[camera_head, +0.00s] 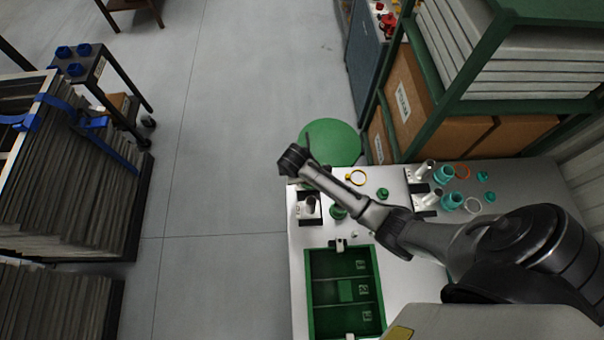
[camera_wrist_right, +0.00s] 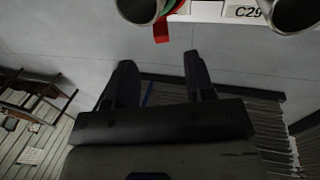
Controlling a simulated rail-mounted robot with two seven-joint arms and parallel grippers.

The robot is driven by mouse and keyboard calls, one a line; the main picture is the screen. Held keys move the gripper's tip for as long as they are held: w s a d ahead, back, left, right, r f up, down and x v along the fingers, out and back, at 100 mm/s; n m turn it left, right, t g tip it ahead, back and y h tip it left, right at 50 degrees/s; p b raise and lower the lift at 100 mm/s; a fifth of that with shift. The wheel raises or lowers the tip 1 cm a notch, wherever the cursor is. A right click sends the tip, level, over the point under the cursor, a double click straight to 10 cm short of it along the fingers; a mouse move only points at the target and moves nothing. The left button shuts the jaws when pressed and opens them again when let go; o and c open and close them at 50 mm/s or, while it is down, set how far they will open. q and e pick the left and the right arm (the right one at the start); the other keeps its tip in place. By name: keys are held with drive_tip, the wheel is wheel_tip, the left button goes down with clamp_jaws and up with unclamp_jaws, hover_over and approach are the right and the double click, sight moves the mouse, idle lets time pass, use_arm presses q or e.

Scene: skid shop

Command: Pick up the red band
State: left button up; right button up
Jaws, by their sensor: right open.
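The red band (camera_wrist_right: 162,29) shows in the right wrist view at the top, as a narrow red strip hanging below a dark round metal end (camera_wrist_right: 141,8). Its upper part is mostly out of the frame. My right gripper (camera_wrist_right: 160,57) is open and empty, its two dark fingers pointing toward the strip, with a gap between them and it. In the head view my right gripper (camera_head: 294,160) is at the far-left corner of the white bench, and I cannot make out the red band there. My left gripper is not in view.
A green shelf rack (camera_head: 429,88) stands behind. A green disc (camera_head: 330,140) lies beyond the bench.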

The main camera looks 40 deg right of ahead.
drive_tip(key=shift+x, duration=1.15)
drive_tip(key=b+x, duration=0.1)
drive_tip(key=x, duration=0.2)
drive_tip(key=shift+s+f, duration=0.1)
drive_tip(key=shift+d+f, duration=0.1)
drive_tip(key=shift+f, duration=0.45)
clamp_jaws()
